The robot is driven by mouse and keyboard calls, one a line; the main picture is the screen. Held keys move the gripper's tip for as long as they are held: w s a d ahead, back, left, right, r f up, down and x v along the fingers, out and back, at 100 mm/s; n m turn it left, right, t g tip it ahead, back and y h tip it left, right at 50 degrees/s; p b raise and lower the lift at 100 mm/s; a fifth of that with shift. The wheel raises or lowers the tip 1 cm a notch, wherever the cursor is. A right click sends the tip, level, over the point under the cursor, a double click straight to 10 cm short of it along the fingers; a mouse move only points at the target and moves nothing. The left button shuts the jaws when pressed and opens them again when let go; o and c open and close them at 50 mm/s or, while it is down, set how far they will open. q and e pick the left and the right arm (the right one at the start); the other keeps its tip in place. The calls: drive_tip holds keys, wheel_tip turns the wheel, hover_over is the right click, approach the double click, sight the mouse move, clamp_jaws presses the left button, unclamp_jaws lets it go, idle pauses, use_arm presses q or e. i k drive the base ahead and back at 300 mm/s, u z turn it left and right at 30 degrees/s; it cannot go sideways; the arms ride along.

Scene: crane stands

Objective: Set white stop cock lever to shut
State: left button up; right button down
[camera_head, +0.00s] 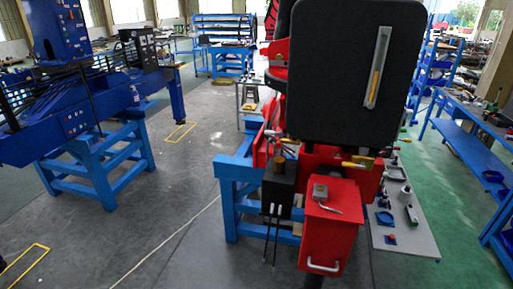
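No lever in the camera_head view can be clearly made out as the white stop cock lever. A small grey fitting (320,192) with a pale lever-like bar (330,208) sits on top of a red box (328,232) on the crane stand. A short yellow handle-like part (357,164) sticks out just above it at the right. Small metal fittings (281,137) stand at the left, above a black block (279,188). These parts are too small to tell whether any is open or shut. Neither of my grippers is in view.
A large black panel (350,110) with a slotted gauge rises over the stand. Blue legs (230,195) carry the stand. A grey board with small parts (417,240) lies to the right. Blue workbenches (470,150) line the right.

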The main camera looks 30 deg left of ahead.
sight(274, 133)
drive_tip(key=u, duration=1.35)
drive_tip(key=i, duration=1.45)
drive_tip(key=z, duration=0.5)
